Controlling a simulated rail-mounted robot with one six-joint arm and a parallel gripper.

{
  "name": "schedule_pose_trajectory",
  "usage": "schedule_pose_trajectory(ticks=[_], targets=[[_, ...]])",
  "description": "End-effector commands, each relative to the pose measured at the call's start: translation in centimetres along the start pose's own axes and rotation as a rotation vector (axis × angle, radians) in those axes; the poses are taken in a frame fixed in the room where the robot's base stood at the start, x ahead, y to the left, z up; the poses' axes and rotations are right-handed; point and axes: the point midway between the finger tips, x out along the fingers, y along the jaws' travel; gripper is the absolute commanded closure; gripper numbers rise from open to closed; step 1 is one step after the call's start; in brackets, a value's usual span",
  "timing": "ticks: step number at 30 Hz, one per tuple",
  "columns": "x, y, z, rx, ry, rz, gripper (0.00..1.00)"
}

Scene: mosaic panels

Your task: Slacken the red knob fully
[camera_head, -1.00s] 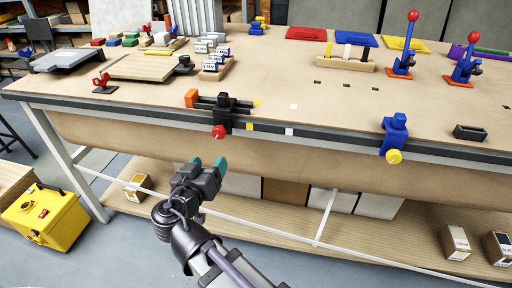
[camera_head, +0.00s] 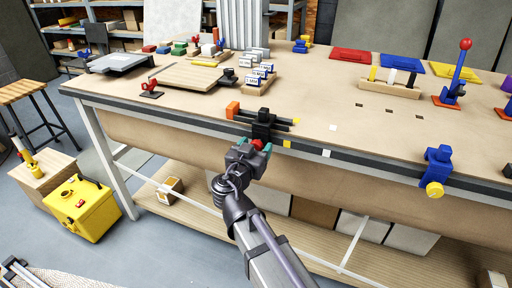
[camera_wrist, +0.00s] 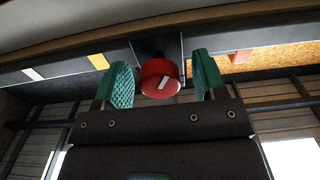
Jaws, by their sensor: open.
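The red knob (camera_wrist: 160,78) is round with a white mark on its face. It sits on the front of a black clamp (camera_head: 262,122) at the bench's front edge. In the wrist view the knob lies between the two green fingertips of my gripper (camera_wrist: 160,82), with a gap on each side. The fingers are open and do not appear to touch it. In the head view my gripper (camera_head: 254,150) is right in front of the knob (camera_head: 258,144), hiding part of it.
A blue clamp with a yellow knob (camera_head: 434,189) is on the same edge to the right. An orange block (camera_head: 232,109) sits beside the black clamp. A wooden board (camera_head: 190,76) and red toggle clamp (camera_head: 151,90) lie at the left. A shelf (camera_head: 205,204) runs below the bench.

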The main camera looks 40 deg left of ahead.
Motion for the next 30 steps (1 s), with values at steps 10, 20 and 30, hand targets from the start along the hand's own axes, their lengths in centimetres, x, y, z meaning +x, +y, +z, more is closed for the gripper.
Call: schedule_pose_trajectory(ticks=[10, 20, 30], targets=[[0.22, 0.02, 0.00, 0.000, 0.000, 0.000, 0.44], [0.20, 0.01, 0.00, 0.000, 0.000, 0.000, 0.75], [0.20, 0.01, 0.01, -0.020, 0.000, 0.000, 0.84]])
